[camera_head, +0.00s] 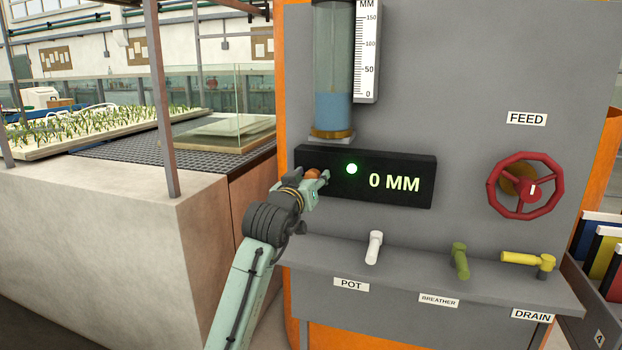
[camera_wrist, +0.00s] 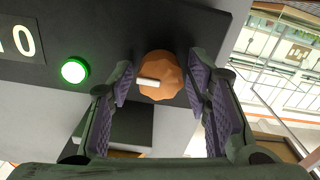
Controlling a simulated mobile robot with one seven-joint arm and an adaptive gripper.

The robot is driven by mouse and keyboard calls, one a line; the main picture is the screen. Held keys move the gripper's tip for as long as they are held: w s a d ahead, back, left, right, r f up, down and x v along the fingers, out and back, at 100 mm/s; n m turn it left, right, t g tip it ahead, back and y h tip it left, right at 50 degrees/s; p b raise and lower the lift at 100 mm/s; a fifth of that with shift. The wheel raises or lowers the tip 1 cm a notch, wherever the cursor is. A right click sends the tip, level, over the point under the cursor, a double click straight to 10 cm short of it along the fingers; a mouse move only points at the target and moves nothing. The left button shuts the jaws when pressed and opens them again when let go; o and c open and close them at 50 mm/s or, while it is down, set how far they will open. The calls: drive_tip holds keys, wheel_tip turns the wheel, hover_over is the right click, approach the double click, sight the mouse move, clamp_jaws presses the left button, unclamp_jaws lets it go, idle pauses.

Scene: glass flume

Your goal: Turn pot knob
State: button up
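An orange-brown scalloped knob (camera_head: 313,173) with a white pointer mark sits at the left end of a black display panel (camera_head: 405,163). In the wrist view the knob (camera_wrist: 171,65) shows between the two fingers of my gripper (camera_wrist: 160,90). The purple-grey pads stand on either side of it, with what looks like a small gap, so the gripper is open around it. In the head view my gripper (camera_head: 319,182) is right at the knob and partly hides it. The panel reads 0 MM, and its round lamp (camera_head: 352,169) is lit green.
Below the panel are a white lever (camera_head: 374,247) over a POT label, a green lever (camera_head: 459,260) and a yellow lever (camera_head: 527,259). A red FEED wheel (camera_head: 526,186) is at right. A glass column (camera_head: 333,65) stands above the panel; a concrete bench (camera_head: 90,220) is at left.

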drive_tip(key=c, duration=0.9)
drive_tip(key=shift+c, duration=0.2)
drive_tip(key=shift+n, duration=0.6)
drive_tip(key=o, duration=1.1)
drive_tip(key=shift+o, duration=0.4)
drive_tip(key=shift+a, duration=0.15)
